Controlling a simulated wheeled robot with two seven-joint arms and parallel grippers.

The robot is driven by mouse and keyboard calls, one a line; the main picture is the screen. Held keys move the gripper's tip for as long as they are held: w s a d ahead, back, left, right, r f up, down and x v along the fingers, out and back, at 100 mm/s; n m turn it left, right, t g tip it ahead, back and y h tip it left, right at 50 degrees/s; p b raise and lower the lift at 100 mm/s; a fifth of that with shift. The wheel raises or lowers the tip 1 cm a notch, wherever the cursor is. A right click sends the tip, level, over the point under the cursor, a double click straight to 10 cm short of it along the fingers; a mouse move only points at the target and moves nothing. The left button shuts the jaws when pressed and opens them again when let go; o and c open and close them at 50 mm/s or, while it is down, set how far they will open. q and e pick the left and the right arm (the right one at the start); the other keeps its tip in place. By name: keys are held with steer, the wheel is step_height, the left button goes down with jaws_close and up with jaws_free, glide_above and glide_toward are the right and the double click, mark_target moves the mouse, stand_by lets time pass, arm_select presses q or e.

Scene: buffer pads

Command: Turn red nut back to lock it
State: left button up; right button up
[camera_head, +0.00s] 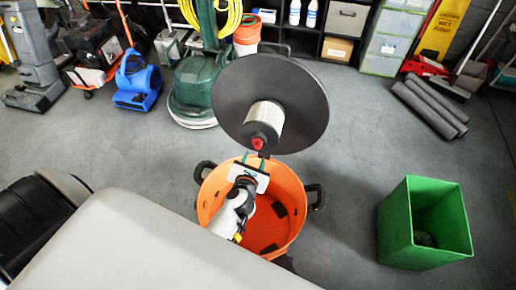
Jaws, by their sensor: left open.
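The red nut (257,143) sits at the lower end of a white ribbed filter (265,115) with a dark end cap. The filter is fixed to the underside of a round black lid (300,98), which stands tilted up behind an orange bucket (289,185). My left gripper (254,158) is over the bucket, just below the nut, with its two thin fingers apart and pointing up at it. I cannot tell whether the fingers touch the nut. My right gripper is not in view.
A green bin (393,230) stands on the floor at the right. A green floor machine (196,85) and a blue blower (137,80) are behind at the left. Grey rolls (430,105) lie at the far right. Grey floor is clear between the bucket and the bin.

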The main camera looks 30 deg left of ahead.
mark_target(258, 147)
arm_select(q)
steer(key=b+x, duration=0.1)
steer(key=x, duration=0.5)
steer(key=shift+w+a+f, duration=0.15)
steer(key=shift+w, duration=0.2)
jaws_close()
